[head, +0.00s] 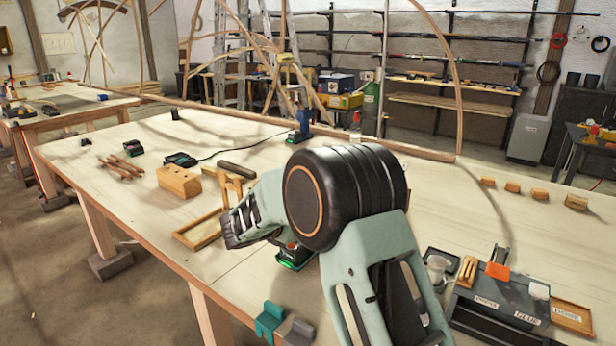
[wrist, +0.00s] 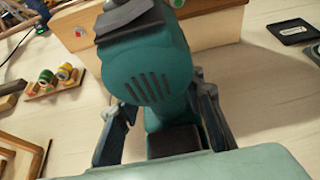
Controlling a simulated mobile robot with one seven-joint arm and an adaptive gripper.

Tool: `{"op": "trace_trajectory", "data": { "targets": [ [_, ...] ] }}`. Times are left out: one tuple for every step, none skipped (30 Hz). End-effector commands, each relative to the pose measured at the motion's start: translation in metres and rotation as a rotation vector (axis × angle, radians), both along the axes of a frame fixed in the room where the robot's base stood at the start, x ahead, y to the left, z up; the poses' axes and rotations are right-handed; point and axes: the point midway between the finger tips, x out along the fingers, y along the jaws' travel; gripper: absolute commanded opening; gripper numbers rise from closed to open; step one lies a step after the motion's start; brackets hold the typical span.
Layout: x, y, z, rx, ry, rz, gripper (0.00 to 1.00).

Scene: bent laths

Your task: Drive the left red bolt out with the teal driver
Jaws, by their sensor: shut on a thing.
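In the wrist view the teal driver (wrist: 150,75) fills the middle, with its slotted rounded motor end facing the camera and a dark foot below. My gripper (wrist: 162,118) has one finger on each side of the driver's handle and is shut on it. Beyond the driver is a wooden block (wrist: 215,22). A small reddish spot (wrist: 80,31) shows on its left part; I cannot tell if it is the left red bolt. The driver's tip and its contact with any bolt are hidden. In the head view my arm covers my gripper.
In the wrist view a small wooden rack (wrist: 60,87) with coloured cylinders stands at left. In the head view a drilled wooden block (head: 179,181) and a shallow frame (head: 200,230) lie on the bench (head: 150,240). A labelled dark box (head: 500,300) stands at right.

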Motion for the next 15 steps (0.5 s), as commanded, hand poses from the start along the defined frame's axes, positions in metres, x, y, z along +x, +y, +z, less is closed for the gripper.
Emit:
{"op": "trace_trajectory", "data": {
  "targets": [
    [0.004, 0.003, 0.005, -0.002, -0.007, -0.001, 0.0],
    [0.006, 0.005, 0.005, -0.002, -0.007, -0.001, 0.0],
    [0.008, 0.008, 0.005, -0.001, -0.006, -0.001, 0.0],
    [0.009, 0.01, 0.006, -0.001, -0.007, -0.002, 0.0],
    [0.011, 0.012, 0.006, 0.0, -0.007, -0.001, 0.0],
    [0.013, 0.015, 0.005, -0.001, -0.007, 0.0, 0.0],
    [0.014, 0.017, 0.005, 0.0, -0.007, -0.001, 0.0],
    [0.016, 0.019, 0.006, -0.001, -0.008, 0.0, 0.0],
    [0.017, 0.022, 0.005, -0.002, -0.008, 0.0, 0.0],
    [0.019, 0.024, 0.005, -0.002, -0.008, 0.0, 0.0],
    [0.021, 0.026, 0.006, -0.002, -0.008, 0.0, 0.0],
    [0.023, 0.028, 0.006, -0.002, -0.008, 0.0, 0.0],
    [0.024, 0.03, 0.006, -0.001, -0.008, -0.001, 0.0],
    [0.025, 0.033, 0.006, -0.001, -0.007, -0.002, 0.0],
    [0.027, 0.035, 0.006, 0.0, -0.007, -0.001, 0.0]
  ]
}}
